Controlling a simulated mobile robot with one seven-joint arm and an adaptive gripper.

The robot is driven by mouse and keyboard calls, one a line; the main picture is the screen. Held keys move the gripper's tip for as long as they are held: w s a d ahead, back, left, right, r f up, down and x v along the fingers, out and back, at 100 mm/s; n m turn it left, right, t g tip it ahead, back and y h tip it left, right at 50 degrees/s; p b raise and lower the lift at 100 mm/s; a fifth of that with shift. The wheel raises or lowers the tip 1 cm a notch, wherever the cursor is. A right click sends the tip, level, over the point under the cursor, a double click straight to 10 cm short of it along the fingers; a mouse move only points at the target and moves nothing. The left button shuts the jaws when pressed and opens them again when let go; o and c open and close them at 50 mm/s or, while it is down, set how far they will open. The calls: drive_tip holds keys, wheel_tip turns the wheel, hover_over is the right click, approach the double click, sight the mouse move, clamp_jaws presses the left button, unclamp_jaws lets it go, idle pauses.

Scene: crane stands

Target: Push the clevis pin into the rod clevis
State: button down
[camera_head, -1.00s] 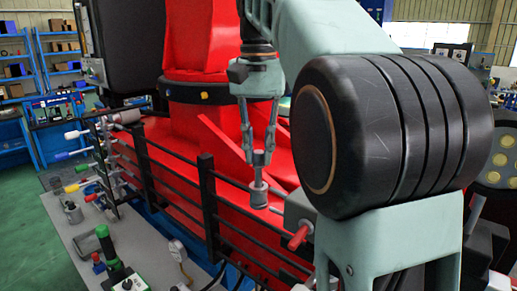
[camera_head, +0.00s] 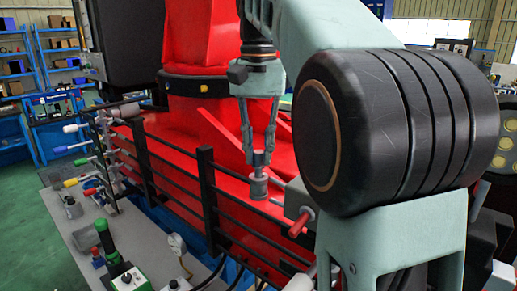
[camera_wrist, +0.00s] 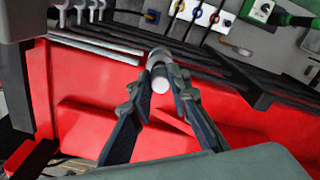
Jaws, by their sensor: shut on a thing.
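My gripper (camera_head: 257,170) points down over the red machine, its two fingers closed around a short upright pin. The top of the clevis pin (camera_head: 261,158) shows dark between the fingers in the head view. In the wrist view, its pale round end (camera_wrist: 160,79) shows between the fingertips of my gripper (camera_wrist: 160,92). A grey fitting, seemingly the rod clevis (camera_head: 258,190), is directly below the fingertips. The pin's lower end and its depth in the clevis are hidden.
Black railings (camera_head: 208,195) stand left of the gripper. A red-handled valve (camera_head: 302,222) is close on the right. A grey bench (camera_head: 150,245) with several tools and gauges lies at front left.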

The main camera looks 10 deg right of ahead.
drive_tip(key=shift+f+b, duration=0.7)
drive_tip(key=shift+f, duration=0.35)
drive_tip(key=c, duration=1.7)
unclamp_jaws()
drive_tip(key=shift+c, duration=0.2)
wheel_tip(320, 180, up, 5)
drive_tip(key=p, duration=0.5)
drive_tip(key=shift+p, duration=0.3)
